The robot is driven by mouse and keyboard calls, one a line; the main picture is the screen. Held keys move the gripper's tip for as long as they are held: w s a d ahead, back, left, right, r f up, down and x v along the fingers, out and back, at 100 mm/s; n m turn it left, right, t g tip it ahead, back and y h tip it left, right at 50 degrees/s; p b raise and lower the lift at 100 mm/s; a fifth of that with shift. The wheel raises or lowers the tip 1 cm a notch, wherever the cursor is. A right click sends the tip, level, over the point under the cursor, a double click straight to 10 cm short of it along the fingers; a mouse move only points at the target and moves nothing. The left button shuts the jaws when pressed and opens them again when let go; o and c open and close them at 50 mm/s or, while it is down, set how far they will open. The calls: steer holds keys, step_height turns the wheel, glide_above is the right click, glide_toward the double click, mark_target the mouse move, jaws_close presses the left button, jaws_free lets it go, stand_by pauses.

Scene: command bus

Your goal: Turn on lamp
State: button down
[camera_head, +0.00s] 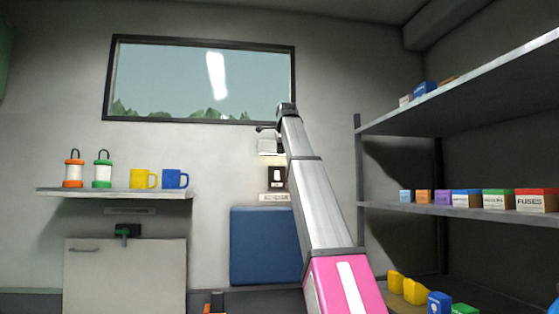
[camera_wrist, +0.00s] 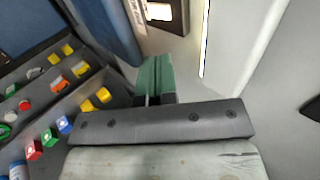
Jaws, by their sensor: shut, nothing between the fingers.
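A switch panel (camera_head: 277,178) with a dark frame and a pale rocker is on the wall below the window, with a white label strip under it. It also shows at the top of the wrist view (camera_wrist: 163,12). A small pale box-like fixture (camera_head: 268,146) is on the wall just above it. I cannot tell whether this is the lamp. My gripper (camera_wrist: 155,62) has green fingers, shut and empty, pointing towards the wall below the switch panel in the wrist view. In the head view its end is small and partly hidden by my arm.
A blue panel (camera_head: 262,246) is below the switch. A left shelf (camera_head: 115,194) holds two lanterns (camera_head: 73,170) and two mugs (camera_head: 173,179). Right shelves (camera_head: 470,213) hold several small boxes.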

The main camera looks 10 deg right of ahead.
steer(key=shift+r+v, duration=0.2)
steer(key=shift+v, duration=1.05)
steer(key=shift+w+f, duration=0.1)
steer(key=shift+w, duration=0.15)
